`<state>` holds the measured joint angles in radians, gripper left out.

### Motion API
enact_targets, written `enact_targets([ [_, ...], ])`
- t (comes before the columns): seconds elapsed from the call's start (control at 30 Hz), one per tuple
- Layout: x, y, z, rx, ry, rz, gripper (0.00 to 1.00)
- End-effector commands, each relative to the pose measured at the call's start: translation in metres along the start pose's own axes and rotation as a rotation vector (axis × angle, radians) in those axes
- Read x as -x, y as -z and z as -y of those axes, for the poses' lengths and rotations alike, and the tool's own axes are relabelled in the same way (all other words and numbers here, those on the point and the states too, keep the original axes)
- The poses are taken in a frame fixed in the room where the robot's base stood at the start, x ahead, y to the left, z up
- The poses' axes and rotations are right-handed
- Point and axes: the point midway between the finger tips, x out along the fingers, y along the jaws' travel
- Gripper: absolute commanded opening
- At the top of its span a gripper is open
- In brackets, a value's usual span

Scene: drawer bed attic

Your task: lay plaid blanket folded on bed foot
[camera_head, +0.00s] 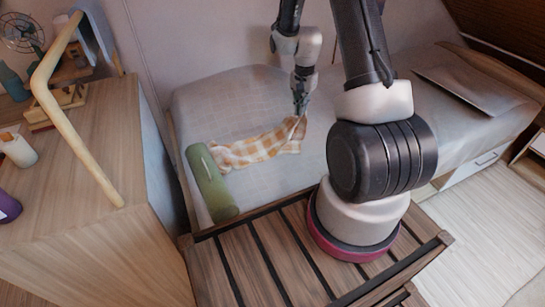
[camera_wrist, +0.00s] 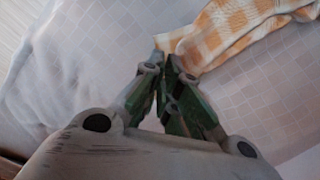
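The plaid blanket (camera_head: 255,149), orange and white, lies as a rumpled strip across the pale bed (camera_head: 225,105). Its right end rises towards my gripper (camera_head: 299,108). In the wrist view the blanket (camera_wrist: 232,28) runs from the fingertips to the upper right. My gripper (camera_wrist: 166,62) points down with its fingers close together at the blanket's corner and appears shut on it. The exact contact between the fingertips is hard to see.
A green bolster (camera_head: 210,183) lies at the blanket's left end. A slatted wooden bench (camera_head: 260,262) stands in front of the bed. A wooden cabinet (camera_head: 75,200) with small items is at left. A grey panel (camera_head: 468,90) lies on the bed's right part.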

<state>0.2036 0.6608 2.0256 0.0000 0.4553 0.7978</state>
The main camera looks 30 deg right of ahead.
Motion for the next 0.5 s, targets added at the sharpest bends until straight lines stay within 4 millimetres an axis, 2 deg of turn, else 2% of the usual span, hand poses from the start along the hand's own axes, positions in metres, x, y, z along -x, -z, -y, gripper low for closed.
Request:
enact_targets([
  [0.5, -0.080, 0.060, -0.058, -0.004, -0.002, 0.002, 0.00],
])
